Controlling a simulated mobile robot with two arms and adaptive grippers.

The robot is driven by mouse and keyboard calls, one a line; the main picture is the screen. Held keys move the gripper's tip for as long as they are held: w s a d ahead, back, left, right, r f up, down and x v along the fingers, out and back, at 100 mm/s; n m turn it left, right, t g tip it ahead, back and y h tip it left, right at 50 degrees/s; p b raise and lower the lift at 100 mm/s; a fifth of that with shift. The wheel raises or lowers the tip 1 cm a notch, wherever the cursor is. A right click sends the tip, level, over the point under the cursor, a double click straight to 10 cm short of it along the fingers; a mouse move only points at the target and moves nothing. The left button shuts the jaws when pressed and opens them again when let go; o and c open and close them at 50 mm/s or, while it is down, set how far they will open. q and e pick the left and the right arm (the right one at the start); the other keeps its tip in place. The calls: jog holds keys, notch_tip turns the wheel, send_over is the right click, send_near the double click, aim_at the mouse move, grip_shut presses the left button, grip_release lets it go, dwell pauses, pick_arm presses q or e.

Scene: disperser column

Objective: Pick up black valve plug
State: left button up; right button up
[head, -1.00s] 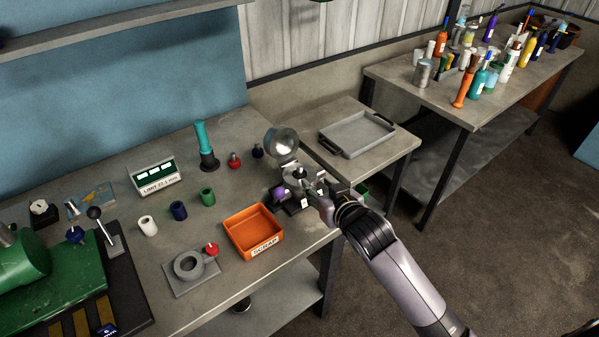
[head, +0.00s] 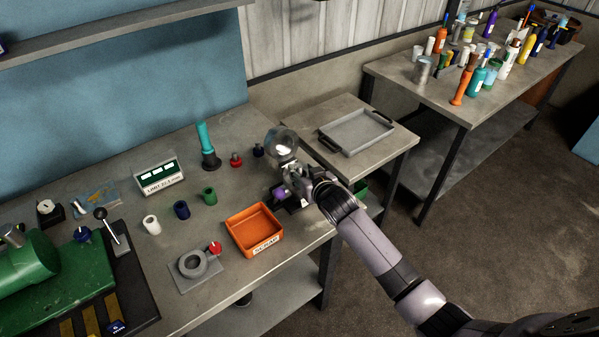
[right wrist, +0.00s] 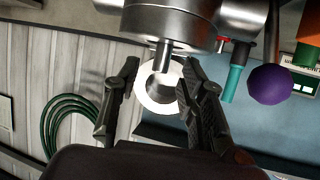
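A small dark plug with a round knob (head: 258,150), black or very dark blue, stands on the bench beside a similar red plug (head: 236,160). I cannot tell whether the fingers touch the stem. My left gripper is not in view.
A purple ball (head: 280,193) is close below my right gripper. An orange scrap bin (head: 254,230), a teal-handled tool (head: 205,143) and several small cylinders stand on the bench. A grey tray (head: 357,132) lies on the side table.

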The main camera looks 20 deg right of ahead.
jog(key=shift+w+a+f, duration=0.1)
jog(key=shift+w+f, duration=0.1)
jog(key=shift+w, duration=0.25)
jog(key=shift+c, duration=0.3)
grip_shut()
